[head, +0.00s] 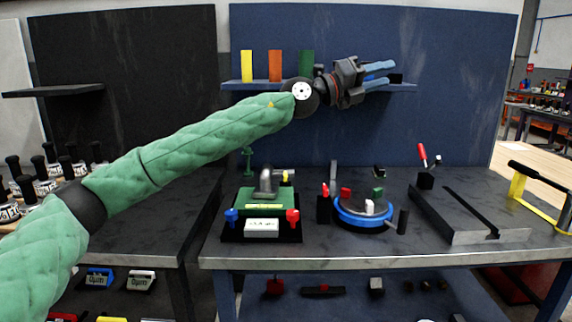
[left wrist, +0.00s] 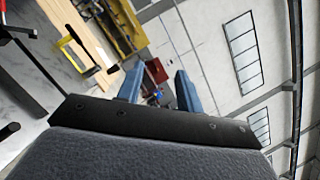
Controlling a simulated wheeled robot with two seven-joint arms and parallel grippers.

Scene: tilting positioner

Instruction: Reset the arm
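My left arm, in a green padded sleeve, reaches in from the left in the head view. It ends in my left gripper (head: 388,73), raised in front of the blue back panel at shelf height. Its two blue fingers point right. In the left wrist view the fingers (left wrist: 158,88) stand apart with nothing between them, so the gripper is open and empty. A round blue positioner (head: 347,217) with small coloured blocks on it sits on the workbench, below and apart from the gripper. My right gripper is not in view.
A shelf (head: 232,86) behind the arm holds a yellow, an orange and a green block. The bench (head: 320,248) carries a green fixture (head: 262,209), a grooved grey block (head: 465,215) and a yellow-framed tool (head: 517,186). Black-handled items stand at far left.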

